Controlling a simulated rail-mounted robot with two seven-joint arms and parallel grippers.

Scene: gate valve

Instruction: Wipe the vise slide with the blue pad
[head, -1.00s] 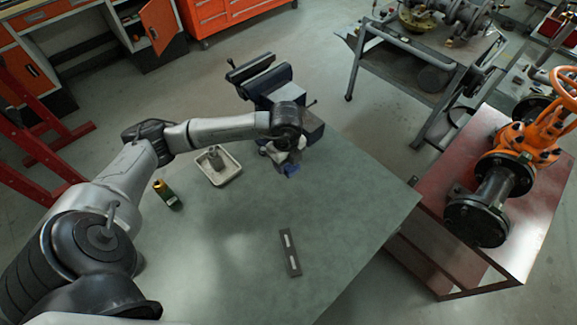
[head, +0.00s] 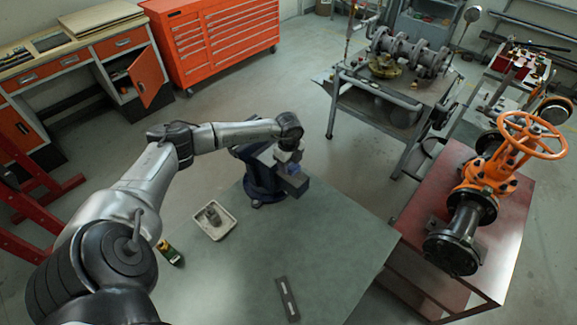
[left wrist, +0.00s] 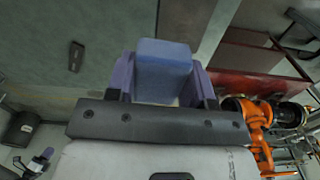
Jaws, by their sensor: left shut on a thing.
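The dark blue vise (head: 262,188) stands at the far edge of the green-grey table (head: 300,235) in the head view. My left gripper (head: 289,160) is over the vise's right part and covers some of it. In the left wrist view my left gripper (left wrist: 165,88) is shut on the blue pad (left wrist: 165,57), with a finger on either side. The pad shows only as a small blue patch in the head view (head: 291,168). The slide is largely hidden by the gripper, and I cannot tell whether the pad touches it. My right gripper is not in view.
A pale tray (head: 214,220) with a grey part and a yellow-and-dark bottle (head: 170,252) are on the table's left. A flat dark bar (head: 287,299) lies near the front. The orange valve (head: 490,175) stands on a red bench to the right. The table's middle is clear.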

